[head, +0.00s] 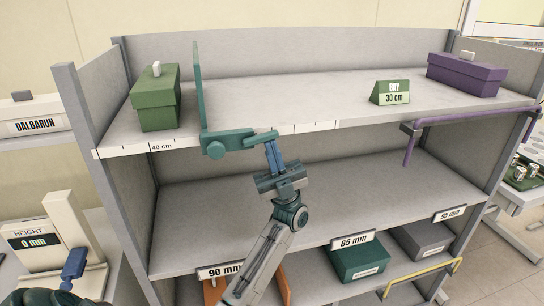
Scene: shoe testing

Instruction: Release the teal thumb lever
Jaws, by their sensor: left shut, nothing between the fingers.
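A tall teal divider plate (199,85) stands on the top shelf near its left end. A teal clamp body (214,150) hangs at its foot over the shelf's front edge. The teal thumb lever (235,138) runs right from the clamp along the front edge. My left gripper (270,145), with blue fingers, is raised from below and is shut and empty. Its fingertips are at the lever's right end; I cannot tell whether they touch it. The fingers partly cover that end.
A green box (156,100) is left of the divider; a bay sign (391,94) and purple box (467,72) are farther right. A purple rail (470,115) projects at the right front. Lower down are a dark green box (358,262) and yellow rail (425,275). The middle shelf is empty.

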